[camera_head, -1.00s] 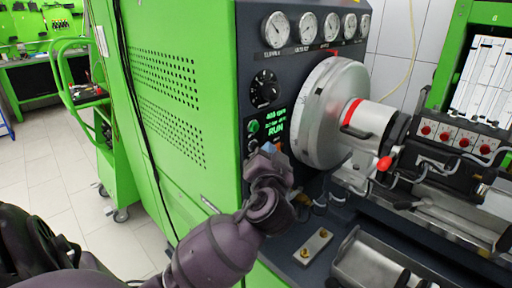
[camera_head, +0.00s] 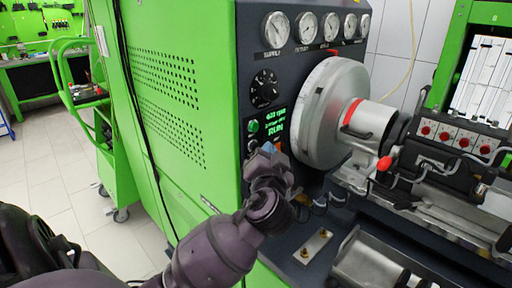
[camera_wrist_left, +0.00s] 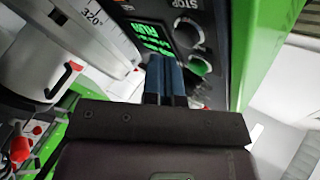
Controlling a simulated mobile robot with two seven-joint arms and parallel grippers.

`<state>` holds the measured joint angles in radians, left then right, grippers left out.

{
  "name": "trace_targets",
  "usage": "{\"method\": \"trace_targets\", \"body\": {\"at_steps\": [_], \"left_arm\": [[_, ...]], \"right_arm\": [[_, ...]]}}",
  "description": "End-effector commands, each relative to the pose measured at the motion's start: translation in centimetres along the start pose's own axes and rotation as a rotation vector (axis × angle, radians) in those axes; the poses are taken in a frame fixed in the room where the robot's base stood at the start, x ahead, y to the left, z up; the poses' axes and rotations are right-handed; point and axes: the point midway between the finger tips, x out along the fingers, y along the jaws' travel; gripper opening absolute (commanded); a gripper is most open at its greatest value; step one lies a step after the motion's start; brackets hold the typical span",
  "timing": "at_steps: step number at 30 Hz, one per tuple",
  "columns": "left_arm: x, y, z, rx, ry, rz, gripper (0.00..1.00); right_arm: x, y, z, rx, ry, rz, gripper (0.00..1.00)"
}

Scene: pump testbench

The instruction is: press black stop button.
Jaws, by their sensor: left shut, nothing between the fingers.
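The black stop button (camera_wrist_left: 188,34) shows in the left wrist view as a dark round knob beside the STOP lettering. In the head view it is a small dark button (camera_head: 252,146) below the green button (camera_head: 253,127), just above my gripper. My left gripper (camera_head: 268,150) has its blue fingers together and empty, in front of the lower control panel. In the left wrist view the fingertips (camera_wrist_left: 164,60) lie beside the green button (camera_wrist_left: 200,66) and close to the black one. I cannot tell whether they touch the panel. My right gripper is out of view.
The lit RUN display (camera_head: 275,123) is beside the buttons, with a black dial (camera_head: 264,89) above. A large silver wheel (camera_head: 326,113) stands close to the right of the gripper. Below is a bench with a small metal plate (camera_head: 313,246). The green cabinet side (camera_head: 175,100) is at left.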

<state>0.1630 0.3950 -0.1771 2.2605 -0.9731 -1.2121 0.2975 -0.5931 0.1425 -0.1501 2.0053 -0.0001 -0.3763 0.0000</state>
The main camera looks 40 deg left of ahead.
Motion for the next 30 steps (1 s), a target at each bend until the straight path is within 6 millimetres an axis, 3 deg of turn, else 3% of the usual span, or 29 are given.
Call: {"method": "trace_targets", "body": {"at_steps": [30], "left_arm": [[0.60, -0.43, 0.46, 0.000, 0.000, 0.000, 0.00]], "right_arm": [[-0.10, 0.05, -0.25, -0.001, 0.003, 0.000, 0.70]]}}
